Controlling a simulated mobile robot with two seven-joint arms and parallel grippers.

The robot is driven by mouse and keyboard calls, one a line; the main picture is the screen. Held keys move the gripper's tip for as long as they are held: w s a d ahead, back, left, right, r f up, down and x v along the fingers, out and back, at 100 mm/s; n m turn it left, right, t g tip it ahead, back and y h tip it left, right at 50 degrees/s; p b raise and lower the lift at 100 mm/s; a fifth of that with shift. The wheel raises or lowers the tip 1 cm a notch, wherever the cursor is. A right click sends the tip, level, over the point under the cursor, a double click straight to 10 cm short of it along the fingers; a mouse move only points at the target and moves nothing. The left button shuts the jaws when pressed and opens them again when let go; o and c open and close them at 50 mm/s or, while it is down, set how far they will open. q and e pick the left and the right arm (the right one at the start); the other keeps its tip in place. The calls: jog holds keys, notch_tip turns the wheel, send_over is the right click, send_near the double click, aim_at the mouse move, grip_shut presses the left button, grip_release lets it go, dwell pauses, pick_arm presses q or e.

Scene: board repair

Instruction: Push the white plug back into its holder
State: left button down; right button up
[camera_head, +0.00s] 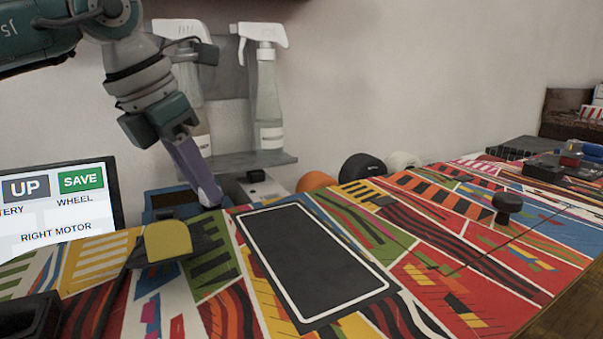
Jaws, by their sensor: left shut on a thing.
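My left gripper (211,202) reaches down from the upper left, its grey-purple fingers pointing down to the far edge of the patterned board. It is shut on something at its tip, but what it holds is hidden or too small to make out. I cannot pick out the white plug for certain. A small black block with a pale top (256,176) stands behind the board, just right of the gripper; I cannot tell whether it is the holder. My right gripper is not in view.
The colourful board (440,205) bears a dark white-framed panel (313,262), a yellow-topped black part (168,241) and a black knob (507,205). A screen (57,208) stands at left. Spray bottles (267,90) stand on a wall shelf behind. Round rolls (361,168) lie behind the board.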

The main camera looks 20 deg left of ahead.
pick_arm(q)
jog(key=shift+f, duration=0.1)
jog(key=c, duration=0.6)
grip_release()
jog(key=shift+o, duration=0.4)
jog(key=shift+o, duration=1.1)
jog(key=shift+r, duration=0.2)
jog(key=shift+r+p, duration=1.35)
notch_tip(320, 180, up, 6)
jog(key=p, duration=0.5)
